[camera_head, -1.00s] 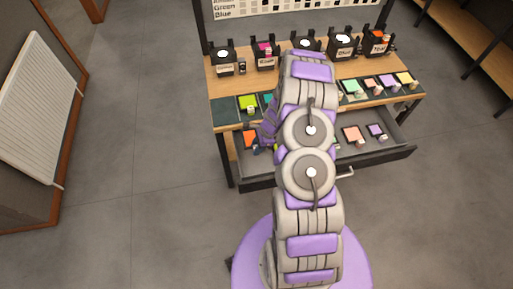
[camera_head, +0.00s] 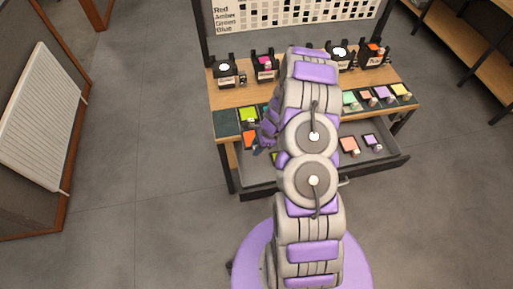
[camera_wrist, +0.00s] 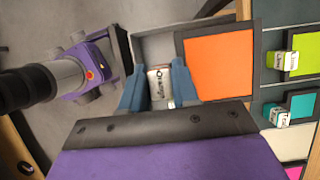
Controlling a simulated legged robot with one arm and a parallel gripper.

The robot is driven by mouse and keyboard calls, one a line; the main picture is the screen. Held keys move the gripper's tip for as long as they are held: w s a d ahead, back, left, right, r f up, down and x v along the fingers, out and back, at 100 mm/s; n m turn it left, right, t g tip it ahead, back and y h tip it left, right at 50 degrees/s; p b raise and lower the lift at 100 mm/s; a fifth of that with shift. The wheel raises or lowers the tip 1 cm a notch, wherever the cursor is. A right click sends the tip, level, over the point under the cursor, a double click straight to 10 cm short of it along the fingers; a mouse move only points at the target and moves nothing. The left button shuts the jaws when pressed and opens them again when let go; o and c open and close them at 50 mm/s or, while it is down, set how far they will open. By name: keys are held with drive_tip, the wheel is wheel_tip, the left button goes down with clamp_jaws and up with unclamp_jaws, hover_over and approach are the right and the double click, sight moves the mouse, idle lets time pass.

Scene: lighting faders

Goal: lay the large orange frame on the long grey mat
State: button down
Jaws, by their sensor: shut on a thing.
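The large orange frame (camera_wrist: 218,67) has a dark border and a white labelled tag (camera_wrist: 160,85) at one side. My gripper (camera_wrist: 160,88) is shut on that tag, with its blue fingers on both sides. In the head view the orange frame (camera_head: 249,140) shows left of my arm, over the open drawer and the table's front edge. In the wrist view it covers part of the table edge, so it appears raised out of the drawer. The long grey mat (camera_head: 226,124) lies along the table front; its left end is bare. My arm hides its middle.
A lime frame (camera_head: 249,114) and several other coloured frames stand on the mat. The open drawer (camera_head: 262,177) holds a salmon frame (camera_head: 348,145) and a lilac frame (camera_head: 370,140). Several black holders (camera_head: 225,70) stand along the table's back.

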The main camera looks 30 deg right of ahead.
wheel_tip(320, 180, up, 13)
drive_tip(key=p, duration=0.8)
drive_tip(key=shift+f, duration=0.2)
